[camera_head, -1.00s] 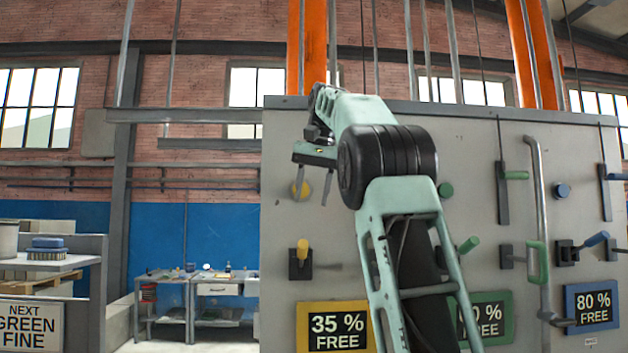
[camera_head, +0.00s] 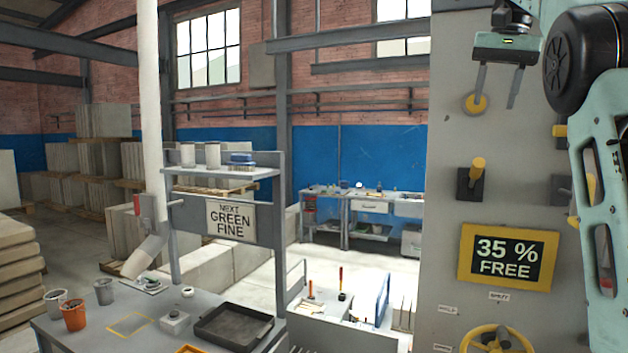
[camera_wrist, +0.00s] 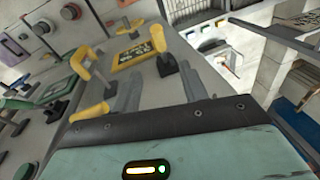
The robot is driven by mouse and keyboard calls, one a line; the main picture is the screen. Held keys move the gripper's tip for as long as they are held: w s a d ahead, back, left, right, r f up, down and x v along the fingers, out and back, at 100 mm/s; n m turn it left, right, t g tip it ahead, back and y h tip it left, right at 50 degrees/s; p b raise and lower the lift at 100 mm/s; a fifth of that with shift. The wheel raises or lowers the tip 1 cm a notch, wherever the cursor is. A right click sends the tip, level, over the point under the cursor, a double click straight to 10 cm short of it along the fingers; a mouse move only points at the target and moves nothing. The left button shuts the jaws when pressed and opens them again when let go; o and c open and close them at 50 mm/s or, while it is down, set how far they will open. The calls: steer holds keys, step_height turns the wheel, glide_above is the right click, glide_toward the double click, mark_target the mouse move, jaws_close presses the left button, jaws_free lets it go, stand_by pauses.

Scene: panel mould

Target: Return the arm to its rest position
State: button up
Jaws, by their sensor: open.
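My gripper (camera_head: 501,84) is at the upper right of the head view, hanging from my pale green arm. Its two fingers point down, are apart, and hold nothing. It is in front of the grey panel (camera_head: 450,130), close to a round yellow knob (camera_head: 475,105); I cannot tell if they touch. Below it are a yellow-handled lever (camera_head: 477,170) and a yellow sign reading "35 % FREE" (camera_head: 508,257). In the wrist view the gripper fingers (camera_wrist: 122,95) show apart, with yellow levers (camera_wrist: 165,45) beyond them.
A workbench (camera_head: 85,335) at lower left holds cups and a black tray (camera_head: 233,327). A shelf frame with a "NEXT GREEN FINE" sign (camera_head: 231,219) stands behind it. A yellow handwheel (camera_head: 497,340) is low on the panel.

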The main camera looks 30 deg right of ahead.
steer(key=w+a+f+n+y+b, duration=0.1)
steer(key=w+a+f+n+b, duration=0.2)
steer(key=a+f, duration=0.4)
steer(key=w+a+f+n+b, duration=0.1)
steer(key=w+a+f+b, duration=0.2)
steer(key=w+a+f, duration=0.4)
steer(key=s+a+f+n+g+y+b, duration=0.15)
steer(key=a+f+n+b, duration=0.35)
steer(key=a+f, duration=1.15)
steer(key=s+a+f+n+b, duration=0.2)
steer(key=s+a+f, duration=0.2)
steer(key=f, duration=0.2)
steer(key=s+a+f+n+h+b, duration=0.1)
steer(key=s+a+f+b, duration=0.1)
steer(key=s+a+f, duration=0.3)
steer(key=s+a+f+n+b, duration=0.1)
steer(key=s+a+f+n, duration=0.15)
steer(key=f, duration=0.55)
steer(key=s+a+f+n+b, duration=0.1)
steer(key=s+f+n+b, duration=0.1)
steer(key=s+f, duration=0.5)
steer(key=s+a+f+n+h+b, duration=0.1)
steer(key=s+a+f+n+b, duration=0.1)
steer(key=s+f, duration=0.4)
steer(key=shift+s+f+g, duration=0.35)
steer(key=shift+s, duration=0.35)
